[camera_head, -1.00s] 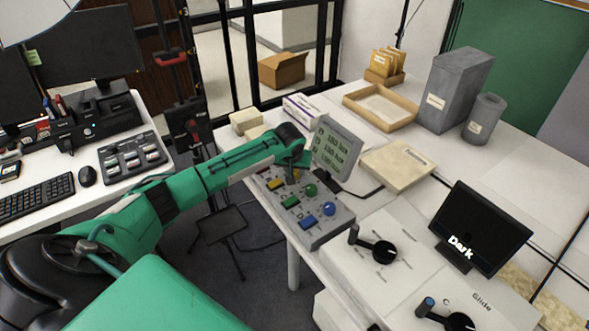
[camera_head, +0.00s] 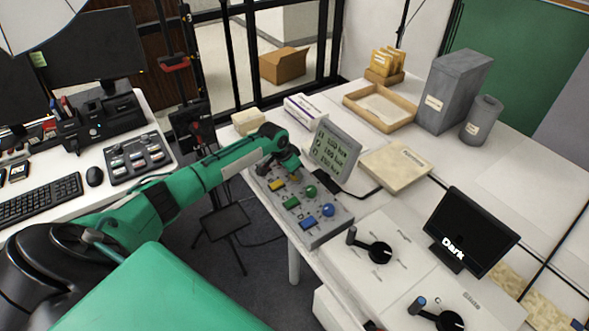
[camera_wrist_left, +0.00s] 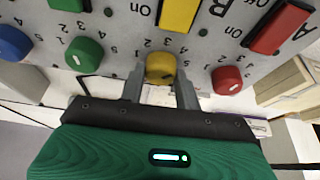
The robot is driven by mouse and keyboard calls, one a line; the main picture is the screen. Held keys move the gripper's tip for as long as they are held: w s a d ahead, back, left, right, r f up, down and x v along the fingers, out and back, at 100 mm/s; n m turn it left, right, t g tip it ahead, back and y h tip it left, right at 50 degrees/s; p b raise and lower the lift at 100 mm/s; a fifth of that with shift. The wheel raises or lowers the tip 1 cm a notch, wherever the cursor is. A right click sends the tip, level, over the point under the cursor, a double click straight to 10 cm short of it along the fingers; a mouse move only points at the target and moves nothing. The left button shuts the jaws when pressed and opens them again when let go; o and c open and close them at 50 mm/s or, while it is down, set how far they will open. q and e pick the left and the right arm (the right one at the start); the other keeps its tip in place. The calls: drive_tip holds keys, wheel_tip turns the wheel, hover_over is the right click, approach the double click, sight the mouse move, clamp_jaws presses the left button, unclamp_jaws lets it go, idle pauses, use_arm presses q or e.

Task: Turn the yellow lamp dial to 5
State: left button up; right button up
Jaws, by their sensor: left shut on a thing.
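The yellow lamp dial (camera_wrist_left: 160,68) is a round knob on the grey control panel (camera_head: 322,236). In the left wrist view it sits between the two fingers of my left gripper (camera_wrist_left: 160,88), which is shut on it. Small numbers are printed around the dial; a dark mark shows on its face, but I cannot tell which number it points to. In the head view my left gripper (camera_head: 289,174) is over the panel's far left part and partly hides the dial. A grey display (camera_head: 333,152) behind the panel shows several lux lines, too small to read surely. My right gripper is not in view.
A green dial (camera_wrist_left: 84,54), a red dial (camera_wrist_left: 227,80) and a blue dial (camera_head: 328,210) share the panel. Yellow (camera_head: 277,186), green (camera_head: 291,203) and blue (camera_head: 308,223) switches lie beside them. A cream box (camera_head: 397,167) and a black lever (camera_head: 378,252) are nearby.

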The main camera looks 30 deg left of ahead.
use_arm(q)
drive_tip(key=m+h+b, duration=0.1)
drive_tip(key=m, duration=0.1)
drive_tip(key=shift+w+f+m, duration=0.1)
drive_tip(key=shift+m, duration=0.3)
drive_tip(key=m+g+h+b, duration=0.1)
drive_tip(key=m+b, duration=0.1)
drive_tip(key=m, duration=0.1)
drive_tip(key=shift+a, duration=0.1)
drive_tip(key=shift+m+g+b, duration=0.4)
drive_tip(key=shift+m, duration=0.4)
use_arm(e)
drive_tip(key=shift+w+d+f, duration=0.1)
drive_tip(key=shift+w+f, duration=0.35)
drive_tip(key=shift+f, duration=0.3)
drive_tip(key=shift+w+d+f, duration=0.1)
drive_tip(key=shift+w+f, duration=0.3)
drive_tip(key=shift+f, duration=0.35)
use_arm(q)
drive_tip(key=o, duration=1)
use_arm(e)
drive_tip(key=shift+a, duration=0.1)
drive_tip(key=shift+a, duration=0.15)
